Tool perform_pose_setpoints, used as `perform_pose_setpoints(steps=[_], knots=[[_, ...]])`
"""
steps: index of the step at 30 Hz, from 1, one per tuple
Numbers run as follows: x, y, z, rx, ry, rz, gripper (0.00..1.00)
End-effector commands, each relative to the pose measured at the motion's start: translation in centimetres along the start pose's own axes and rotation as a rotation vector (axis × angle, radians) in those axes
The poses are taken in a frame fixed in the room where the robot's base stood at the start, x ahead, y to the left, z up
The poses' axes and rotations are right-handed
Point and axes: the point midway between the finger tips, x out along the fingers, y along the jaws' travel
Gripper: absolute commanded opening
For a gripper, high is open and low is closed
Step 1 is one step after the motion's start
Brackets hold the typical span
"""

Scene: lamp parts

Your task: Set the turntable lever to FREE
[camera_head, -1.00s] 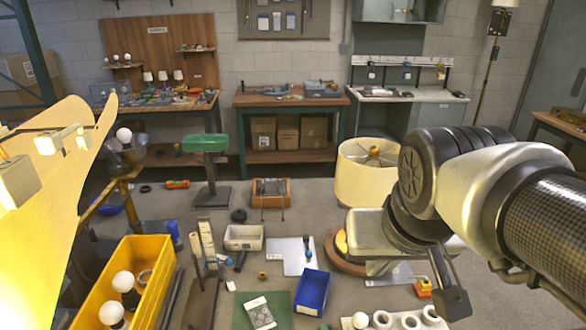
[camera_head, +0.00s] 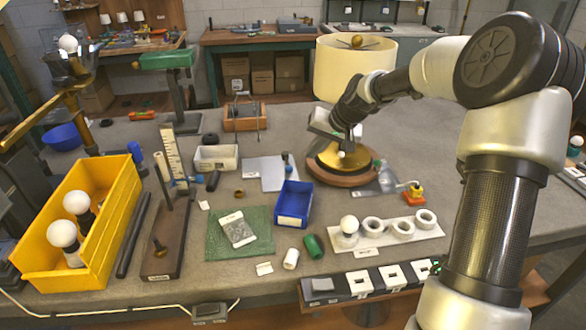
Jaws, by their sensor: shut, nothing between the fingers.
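The turntable (camera_head: 318,172) is a round brown wooden disc right of the table's middle, with a brass dome-shaped lamp base (camera_head: 352,161) on it. A small red and yellow fixture (camera_head: 414,194) with a pale-tipped handle sits just right of the turntable; it may be the lever, but its marking is too small to read. My gripper (camera_head: 342,150) is shut and empty, pointing down over the brass base. I cannot tell whether it touches the base. My wrist hides part of the turntable's back.
A cream lampshade (camera_head: 340,72) stands behind my gripper. A blue bin (camera_head: 293,205) and a white tray of rings and a bulb (camera_head: 388,229) stand in front. A yellow bin (camera_head: 112,215) with bulbs is at the left. The table right of the turntable is mostly clear.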

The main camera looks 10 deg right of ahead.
Motion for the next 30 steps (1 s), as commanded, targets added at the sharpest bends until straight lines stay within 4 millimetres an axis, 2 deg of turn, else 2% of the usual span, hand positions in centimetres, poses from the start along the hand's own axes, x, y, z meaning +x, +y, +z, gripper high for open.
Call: perform_pose_setpoints(steps=[11, 14, 24, 30], knots=[[0.4, 0.0, 0.0, 0.000, -0.001, 0.000, 0.00], [1.6, 0.0, 0.1, -0.001, -0.002, -0.001, 0.00], [7.6, 0.0, 0.1, 0.000, -0.003, 0.000, 0.00], [9.6, 0.0, 0.1, -0.001, -0.001, 0.001, 0.00]])
